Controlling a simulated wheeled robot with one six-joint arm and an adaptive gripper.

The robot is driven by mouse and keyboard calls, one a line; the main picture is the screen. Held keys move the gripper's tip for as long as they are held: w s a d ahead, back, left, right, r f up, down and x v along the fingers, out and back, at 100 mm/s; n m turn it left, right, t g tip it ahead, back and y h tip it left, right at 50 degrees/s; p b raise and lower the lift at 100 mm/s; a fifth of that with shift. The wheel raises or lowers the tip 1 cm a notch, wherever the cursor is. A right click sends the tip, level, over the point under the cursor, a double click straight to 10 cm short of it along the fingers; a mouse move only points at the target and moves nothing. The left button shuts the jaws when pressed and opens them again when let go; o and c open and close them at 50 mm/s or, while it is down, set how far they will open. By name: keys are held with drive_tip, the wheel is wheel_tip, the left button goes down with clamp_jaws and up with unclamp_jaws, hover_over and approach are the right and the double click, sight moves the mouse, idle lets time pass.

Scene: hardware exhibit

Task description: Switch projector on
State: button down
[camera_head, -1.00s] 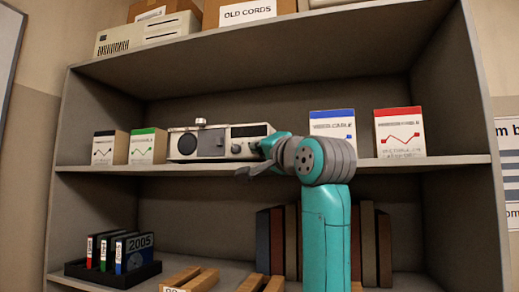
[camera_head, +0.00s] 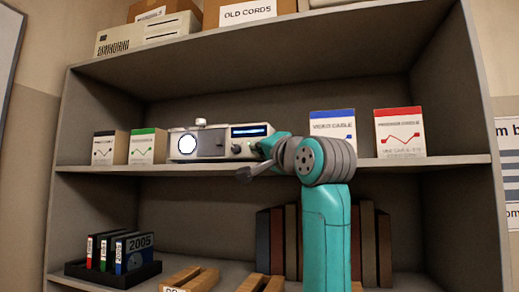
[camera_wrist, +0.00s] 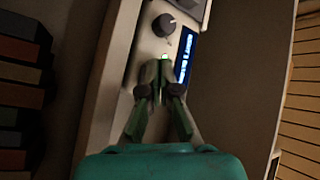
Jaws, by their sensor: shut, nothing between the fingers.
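The projector (camera_head: 208,143) is a white box on the middle shelf. Its round lens at the left glows white, and its display (camera_head: 250,131) is lit blue. In the head view my arm partly hides the projector's right end.
Small cable boxes with green (camera_head: 148,146), blue (camera_head: 332,131) and red (camera_head: 400,131) tops stand on the same shelf. Below are a dark tray of binders (camera_head: 113,272) and a row of books (camera_head: 263,240). The upper board (camera_head: 280,52) lies above the projector.

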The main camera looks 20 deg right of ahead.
drive_tip(key=shift+s+a, duration=0.3)
drive_tip(key=shift+s, duration=0.05)
drive_tip(key=s+a, duration=0.3)
drive_tip(key=s, duration=0.2)
drive_tip(key=shift+a, duration=0.25)
idle(0.3)
idle(0.4)
